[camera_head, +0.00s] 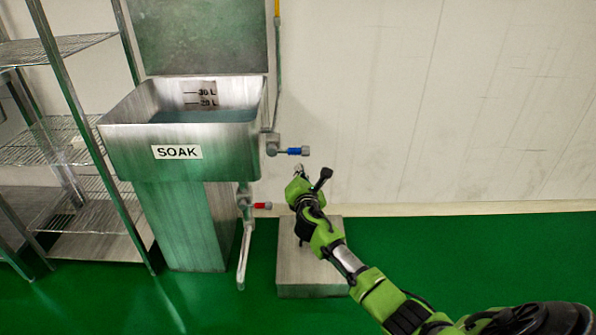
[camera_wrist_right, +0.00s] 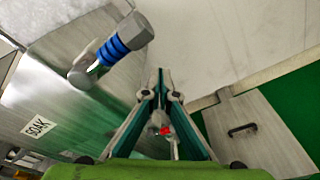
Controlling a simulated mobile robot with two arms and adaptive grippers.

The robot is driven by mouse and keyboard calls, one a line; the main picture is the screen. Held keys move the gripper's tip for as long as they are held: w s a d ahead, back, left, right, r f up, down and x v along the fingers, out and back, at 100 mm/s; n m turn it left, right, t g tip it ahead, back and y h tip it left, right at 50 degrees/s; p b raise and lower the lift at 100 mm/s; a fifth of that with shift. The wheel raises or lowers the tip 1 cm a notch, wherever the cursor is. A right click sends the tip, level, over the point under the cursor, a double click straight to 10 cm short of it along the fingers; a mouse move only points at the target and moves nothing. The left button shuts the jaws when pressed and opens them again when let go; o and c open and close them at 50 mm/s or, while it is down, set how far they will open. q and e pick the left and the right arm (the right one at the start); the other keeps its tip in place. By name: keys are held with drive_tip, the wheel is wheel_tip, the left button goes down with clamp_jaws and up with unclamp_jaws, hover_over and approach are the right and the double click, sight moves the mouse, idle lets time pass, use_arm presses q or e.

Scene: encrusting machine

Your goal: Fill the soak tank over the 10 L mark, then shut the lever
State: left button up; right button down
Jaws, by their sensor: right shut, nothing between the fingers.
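The steel soak tank (camera_head: 122,137), labelled SOAK, holds water (camera_head: 205,116). The water surface lies just below the 20 L label on the inner back wall; the 30 L label shows above, and no 10 L mark is visible. A blue-handled lever (camera_head: 294,151) sticks out to the right of the tank's valve. A red-handled lever (camera_head: 262,206) sits lower, above a drain pipe. My right gripper (camera_head: 298,172) is shut and empty, just below the blue lever and apart from it. In the right wrist view, the blue lever (camera_wrist_right: 115,45) is left of the closed fingertips (camera_wrist_right: 161,75). My left gripper is out of view.
A wire shelf rack (camera_head: 75,150) stands left of the tank. A grey block (camera_head: 312,291) with a black handle (camera_wrist_right: 242,130) sits on the green floor below my right arm. A pale wall is behind; floor to the right is clear.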

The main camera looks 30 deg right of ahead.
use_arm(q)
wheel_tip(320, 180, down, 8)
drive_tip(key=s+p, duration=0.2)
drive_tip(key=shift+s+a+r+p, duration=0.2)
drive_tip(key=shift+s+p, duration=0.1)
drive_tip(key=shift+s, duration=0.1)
use_arm(e)
drive_tip(key=v, duration=1)
drive_tip(key=shift+w+a, duration=0.2)
drive_tip(key=shift+a, duration=0.15)
